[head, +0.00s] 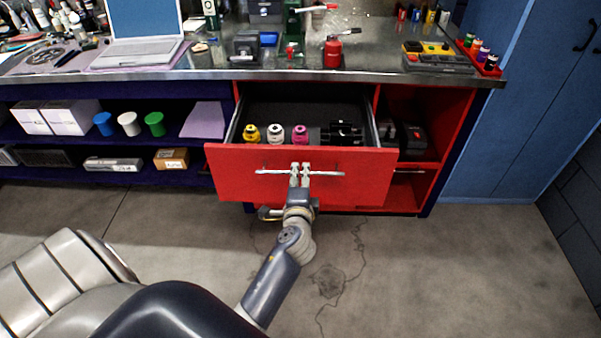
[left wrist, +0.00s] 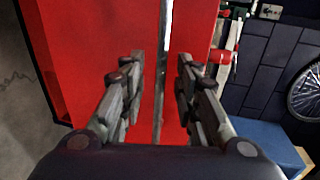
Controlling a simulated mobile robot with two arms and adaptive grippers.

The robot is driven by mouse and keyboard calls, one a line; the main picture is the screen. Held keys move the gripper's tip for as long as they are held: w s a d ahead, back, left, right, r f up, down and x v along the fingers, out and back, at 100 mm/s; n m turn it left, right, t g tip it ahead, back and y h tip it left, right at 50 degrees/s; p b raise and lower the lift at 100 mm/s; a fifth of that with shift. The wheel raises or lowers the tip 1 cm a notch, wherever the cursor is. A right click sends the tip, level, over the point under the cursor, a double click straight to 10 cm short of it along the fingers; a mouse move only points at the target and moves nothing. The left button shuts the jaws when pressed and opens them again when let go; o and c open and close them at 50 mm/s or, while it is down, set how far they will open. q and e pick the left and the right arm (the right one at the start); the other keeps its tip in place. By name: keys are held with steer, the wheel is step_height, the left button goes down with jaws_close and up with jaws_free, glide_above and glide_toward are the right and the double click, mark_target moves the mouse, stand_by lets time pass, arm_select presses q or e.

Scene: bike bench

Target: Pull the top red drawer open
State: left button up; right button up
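The top red drawer (head: 230,172) is pulled out from under the workbench, and its inside shows in the head view. A silver bar handle (head: 326,173) runs across its front; it stands upright in the left wrist view (left wrist: 162,60). My left gripper (head: 300,169) is at the middle of the handle. In the left wrist view its two fingers (left wrist: 160,88) are apart, one on each side of the bar, with a visible gap to each. Whether the tips touch the drawer front is unclear. My right gripper is not in view.
The drawer holds yellow, white and magenta bottles (head: 275,134) and a dark object (head: 342,132). The metal bench top (head: 380,60) above carries tools and a laptop (head: 143,35). A blue cabinet (head: 520,120) stands at right. The floor (head: 450,270) before the drawer is clear.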

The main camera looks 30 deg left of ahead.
arm_select(q)
steer(key=v, duration=0.5)
steer(key=shift+s+d+r, duration=0.1)
steer(key=shift+s+r, duration=0.05)
steer(key=s+d+f+n+g+h, duration=0.1)
steer(key=s+d+f+g+h, duration=0.15)
steer(key=f, duration=0.75)
steer(key=s+d+f+g+h, duration=0.15)
steer(key=s+d+f, duration=0.25)
steer(key=f, duration=0.6)
steer(key=s+d+f+n+g+h, duration=0.1)
steer(key=s+d+f+h, duration=0.15)
steer(key=f, duration=0.85)
steer(key=s+d+f+n+g+h, duration=0.1)
steer(key=s+d+f+n+g, duration=0.2)
steer(key=s+f, duration=1.05)
steer(key=s+a+f+n+g, duration=0.2)
steer(key=s+f, duration=0.1)
steer(key=s, duration=0.7)
steer(key=s+a+f+n+g, duration=0.2)
steer(key=s, duration=0.8)
steer(key=shift+s+f+g+h, duration=0.2)
steer(key=shift+f+g+h, duration=0.1)
steer(key=shift+f+h, duration=0.05)
